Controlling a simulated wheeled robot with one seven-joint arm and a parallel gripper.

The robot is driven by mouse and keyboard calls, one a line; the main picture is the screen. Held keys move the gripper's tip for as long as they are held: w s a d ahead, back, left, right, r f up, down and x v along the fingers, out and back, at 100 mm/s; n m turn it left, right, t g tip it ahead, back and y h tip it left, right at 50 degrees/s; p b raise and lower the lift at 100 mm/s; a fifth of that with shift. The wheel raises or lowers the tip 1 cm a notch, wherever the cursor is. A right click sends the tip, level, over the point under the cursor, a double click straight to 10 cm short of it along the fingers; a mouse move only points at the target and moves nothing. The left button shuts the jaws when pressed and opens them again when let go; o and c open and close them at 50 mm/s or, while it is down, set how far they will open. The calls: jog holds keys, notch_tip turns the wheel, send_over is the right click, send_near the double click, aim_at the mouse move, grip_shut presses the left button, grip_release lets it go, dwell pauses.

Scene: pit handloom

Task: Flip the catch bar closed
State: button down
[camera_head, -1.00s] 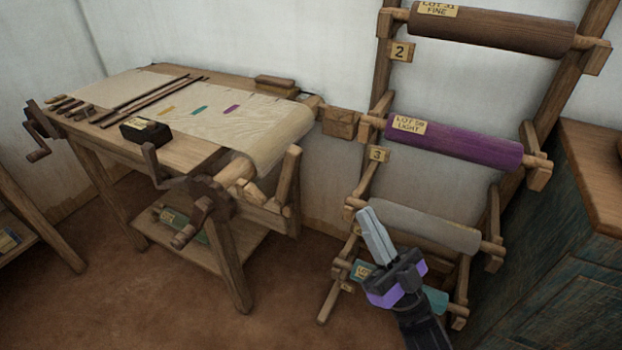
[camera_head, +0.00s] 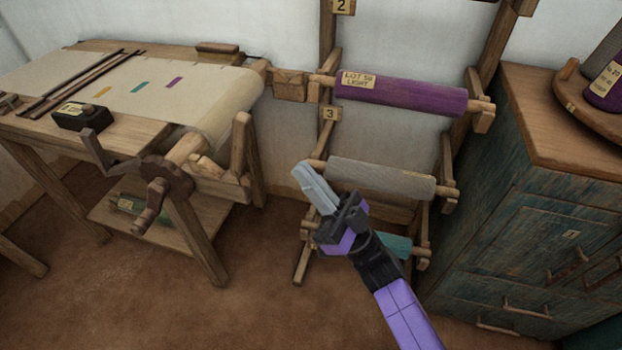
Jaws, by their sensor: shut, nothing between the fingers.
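The handloom (camera_head: 25,127) stands at the left with pale cloth (camera_head: 150,98) over its top. At its near right end are a wooden roller (camera_head: 185,150) with a toothed wheel and handle (camera_head: 165,190). An upright wooden bar (camera_head: 241,145) stands at the roller's far end, and a darker bar (camera_head: 94,155) tilts up at its near side. I cannot tell for certain which is the catch bar. My gripper (camera_head: 303,170) is shut and empty, pointing up and left. It is to the right of the loom, in front of the rack's lower part in the picture, apart from both bars.
A wooden rack (camera_head: 325,60) with a purple roll (camera_head: 400,95), a grey roll (camera_head: 380,178) and a teal roll (camera_head: 398,246) stands behind my gripper. A blue-green cabinet (camera_head: 530,215) is at the right. The brown floor (camera_head: 130,305) in front is open.

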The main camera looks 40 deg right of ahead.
aim_at(240, 148)
jog(key=w+a+r, duration=0.3)
jog(key=w+r, duration=0.1)
jog(key=w, duration=0.3)
jog(key=shift+w+a+r, duration=0.15)
jog(key=shift+r, duration=0.25)
